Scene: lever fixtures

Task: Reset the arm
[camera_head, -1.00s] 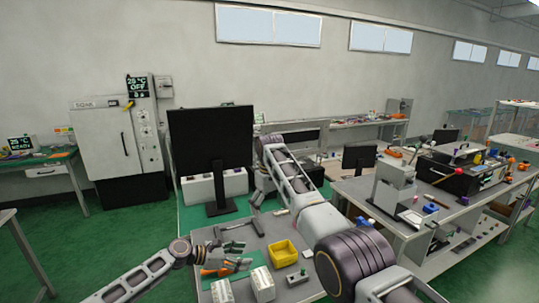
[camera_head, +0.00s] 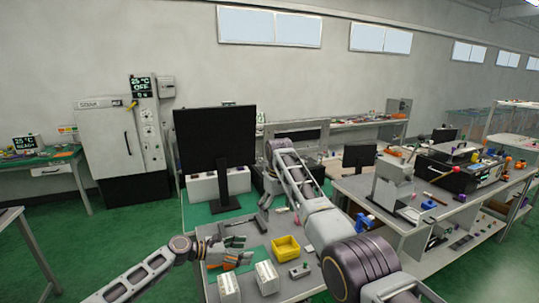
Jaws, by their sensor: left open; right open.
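My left gripper (camera_head: 245,247) is open at the end of the arm from the left, over the left part of the near bench (camera_head: 290,287). Orange items (camera_head: 228,265) show just below it. My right gripper (camera_head: 265,206) is open, farther back, beside the foot of the black monitor (camera_head: 215,140). A small grey box with a knob or lever (camera_head: 300,270) sits on the near bench, right of the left gripper and apart from it. No fixture is clearly recognisable as the one to reset.
A yellow bin (camera_head: 286,247) and two white blocks (camera_head: 267,278) stand on the near bench. My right arm crosses above its right side. A cluttered workbench (camera_head: 390,228) stands to the right, and a white oven cabinet (camera_head: 118,140) by the wall.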

